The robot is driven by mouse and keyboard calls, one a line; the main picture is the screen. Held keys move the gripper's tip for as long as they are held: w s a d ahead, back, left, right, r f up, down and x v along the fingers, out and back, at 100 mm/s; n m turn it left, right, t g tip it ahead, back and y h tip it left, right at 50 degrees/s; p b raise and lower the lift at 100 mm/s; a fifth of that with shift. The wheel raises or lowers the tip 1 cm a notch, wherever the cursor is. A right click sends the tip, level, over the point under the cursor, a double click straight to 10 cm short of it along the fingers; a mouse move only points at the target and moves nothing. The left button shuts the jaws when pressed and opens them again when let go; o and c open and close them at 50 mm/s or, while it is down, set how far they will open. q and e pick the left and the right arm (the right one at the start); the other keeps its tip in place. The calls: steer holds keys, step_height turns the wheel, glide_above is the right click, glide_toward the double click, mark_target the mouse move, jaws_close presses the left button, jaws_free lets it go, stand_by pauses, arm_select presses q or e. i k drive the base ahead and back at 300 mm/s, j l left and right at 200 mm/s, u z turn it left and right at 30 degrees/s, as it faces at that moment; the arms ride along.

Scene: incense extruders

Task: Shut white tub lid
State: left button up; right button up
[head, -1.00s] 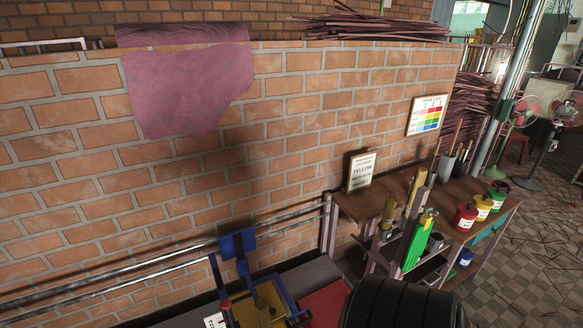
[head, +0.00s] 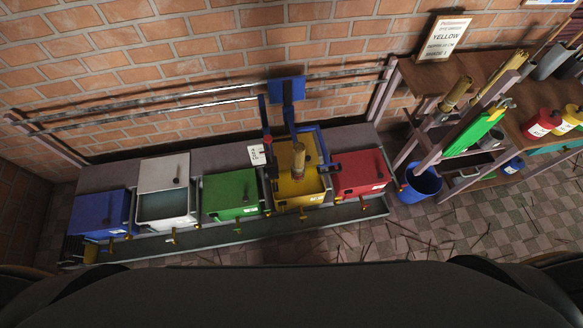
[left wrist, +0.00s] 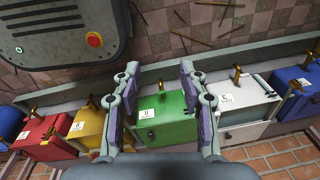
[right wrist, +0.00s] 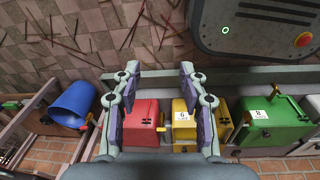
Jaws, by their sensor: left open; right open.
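The white tub (head: 165,222) stands in the row of tubs in the head view, between the blue and green tubs. Its white lid (head: 160,173) is raised and tilted back toward the wall, with a dark handle on it, so the grey inside shows. The tub (left wrist: 236,93) and lid (left wrist: 247,132) also show right of the fingers in the left wrist view. My left gripper (left wrist: 158,72) is open and empty, in line with the green tub. My right gripper (right wrist: 159,72) is open and empty, in line with the red and yellow tubs. Neither gripper shows in the head view.
Closed blue (head: 100,212), green (head: 230,193) and red (head: 361,172) tubs share the low bench. The yellow tub (head: 300,185) has a blue lever press over it. A blue bucket (head: 420,184) stands right of the bench. A brick wall (head: 200,60) rises behind.

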mark_target(168, 172)
steer(key=u, duration=1.5)
steer(key=i+j+z, duration=0.1)
steer(key=j, duration=0.25)
steer(key=i+j+z, duration=0.1)
steer(key=i+j, duration=0.2)
steer(key=i+j+z, duration=0.1)
steer(key=j, duration=0.35)
steer(key=i+j, duration=0.3)
steer(key=i+j+z, duration=0.15)
steer(key=j, duration=0.3)
steer(key=i+j+z, duration=0.1)
steer(key=j, duration=0.3)
steer(key=i+j+z, duration=0.1)
steer(key=j, duration=0.3)
steer(key=i+j+z, duration=0.1)
steer(key=i+j, duration=0.15)
steer(key=j, duration=0.2)
